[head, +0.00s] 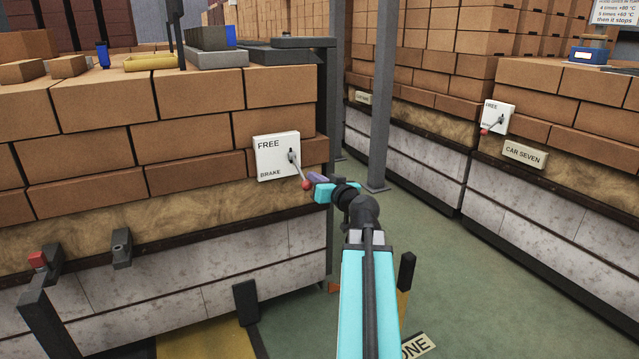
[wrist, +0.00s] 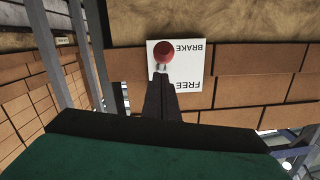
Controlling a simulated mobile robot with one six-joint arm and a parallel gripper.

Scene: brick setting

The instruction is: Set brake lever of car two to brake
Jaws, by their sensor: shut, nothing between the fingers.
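A white plate (head: 277,157) marked FREE at the top and BRAKE at the bottom is on the brick stack at the left; no car number is legible by it. Its grey lever (head: 297,167) slants down and outward, with its red knob (head: 306,185) at the lower end, level with the BRAKE side. My gripper (head: 315,178) is shut and empty, just right of the knob. In the wrist view the plate (wrist: 190,82) appears upside down, with the knob (wrist: 163,52) beside BRAKE and my dark fingers (wrist: 161,76) just below it. I cannot tell whether they touch it.
Another lever plate (head: 497,117) is on the stack at the right, above a CAR SEVEN sign (head: 525,154). A grey post (head: 381,95) stands between the stacks. A black stop post (head: 405,272) is by my arm.

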